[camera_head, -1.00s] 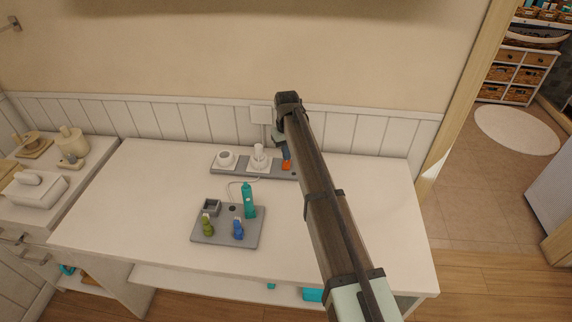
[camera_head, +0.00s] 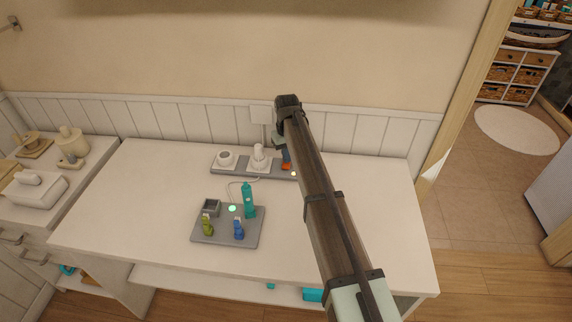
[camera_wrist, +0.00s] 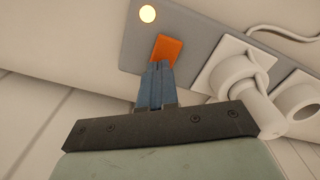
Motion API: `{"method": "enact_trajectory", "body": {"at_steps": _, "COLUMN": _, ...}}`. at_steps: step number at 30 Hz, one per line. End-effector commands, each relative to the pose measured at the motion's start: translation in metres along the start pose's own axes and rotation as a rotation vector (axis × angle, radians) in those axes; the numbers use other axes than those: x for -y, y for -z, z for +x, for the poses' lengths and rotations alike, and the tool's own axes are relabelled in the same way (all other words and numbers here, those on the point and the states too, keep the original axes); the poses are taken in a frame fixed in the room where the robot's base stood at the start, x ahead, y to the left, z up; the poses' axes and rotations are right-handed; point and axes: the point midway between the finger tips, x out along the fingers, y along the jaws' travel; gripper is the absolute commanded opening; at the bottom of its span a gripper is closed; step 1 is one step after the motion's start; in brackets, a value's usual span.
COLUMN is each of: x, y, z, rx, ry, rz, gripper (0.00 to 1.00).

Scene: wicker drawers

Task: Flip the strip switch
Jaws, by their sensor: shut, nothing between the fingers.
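Beside the switch, the strip's round indicator light (camera_wrist: 147,14) glows. My gripper (camera_head: 287,160) is shut and empty, its blue fingers pointing down. In the wrist view the fingertips (camera_wrist: 158,66) are at the near edge of the orange switch and hide part of it. I cannot tell whether they touch it.
A grey tray (camera_head: 212,239) with small bottles and a dark square cup stands in front of the strip. A round light (camera_head: 232,209) glows on it, and a cable runs back to a plug (camera_head: 258,158). The desk's front right is clear.

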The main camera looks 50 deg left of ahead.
Motion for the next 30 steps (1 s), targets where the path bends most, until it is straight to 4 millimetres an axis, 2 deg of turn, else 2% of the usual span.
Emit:
{"method": "enact_trajectory", "body": {"at_steps": 11, "x": 0.0, "y": 0.0, "z": -0.002, "rx": 0.0, "ry": 0.0, "rz": 0.0, "gripper": 0.0}}
{"method": "enact_trajectory", "body": {"at_steps": 30, "x": 0.0, "y": 0.0, "z": -0.043, "rx": 0.0, "ry": 0.0, "rz": 0.0, "gripper": 0.0}}
